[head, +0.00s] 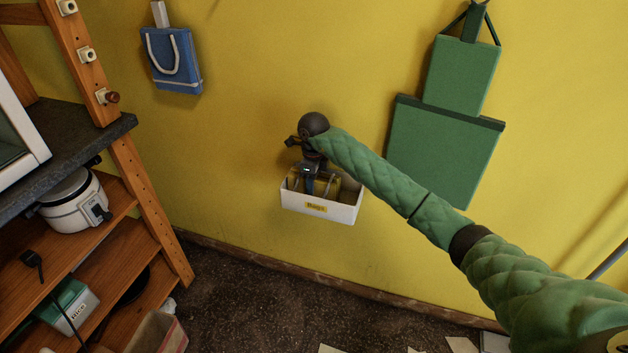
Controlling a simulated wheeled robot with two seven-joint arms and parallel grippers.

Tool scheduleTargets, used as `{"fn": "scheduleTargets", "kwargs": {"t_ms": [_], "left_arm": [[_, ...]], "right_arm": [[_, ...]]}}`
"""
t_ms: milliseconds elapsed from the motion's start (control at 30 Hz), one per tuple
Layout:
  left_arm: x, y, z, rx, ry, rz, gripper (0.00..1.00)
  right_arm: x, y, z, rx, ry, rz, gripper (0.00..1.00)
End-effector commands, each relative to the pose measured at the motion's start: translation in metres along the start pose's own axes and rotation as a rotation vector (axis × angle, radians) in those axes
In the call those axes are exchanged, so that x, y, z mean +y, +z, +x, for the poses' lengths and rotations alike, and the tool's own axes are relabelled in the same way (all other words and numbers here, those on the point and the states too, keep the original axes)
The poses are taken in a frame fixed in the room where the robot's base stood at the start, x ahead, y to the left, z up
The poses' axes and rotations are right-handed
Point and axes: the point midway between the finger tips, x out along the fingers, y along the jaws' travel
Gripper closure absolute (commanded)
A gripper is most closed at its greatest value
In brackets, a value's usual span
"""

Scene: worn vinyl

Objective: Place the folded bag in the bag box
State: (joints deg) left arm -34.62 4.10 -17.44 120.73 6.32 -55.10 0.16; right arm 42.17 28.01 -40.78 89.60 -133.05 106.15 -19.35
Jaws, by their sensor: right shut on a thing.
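The white bag box (335,211), with a yellow label on its front, is mounted low on the yellow wall. My right gripper (308,176) comes down from above into the box's open top, left of its middle. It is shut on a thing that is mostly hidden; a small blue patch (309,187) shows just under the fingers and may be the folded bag. Yellowish and dark shapes also show inside the box, too small to tell apart. My left gripper is not in view.
A blue bag (174,60) hangs on the wall at upper left. Green hanging pieces (445,145) are at right, behind my right arm. A wooden shelf (135,190) with a white cooker (75,203) stands at left. Below the box the floor (240,300) is clear.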

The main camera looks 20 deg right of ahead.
Motion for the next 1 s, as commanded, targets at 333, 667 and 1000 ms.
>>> {"fn": "scheduleTargets", "kwargs": {"t_ms": [333, 667, 1000], "left_arm": [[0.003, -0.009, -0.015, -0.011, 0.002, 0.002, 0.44], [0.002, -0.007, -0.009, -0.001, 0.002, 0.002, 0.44], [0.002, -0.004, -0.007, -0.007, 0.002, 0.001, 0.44]], "right_arm": [[-0.004, 0.0, 0.003, -0.002, -0.001, 0.0, 0.77], [-0.004, 0.0, 0.006, -0.002, -0.001, 0.0, 0.51], [-0.004, 0.0, 0.005, -0.002, -0.001, 0.0, 0.31]]}}
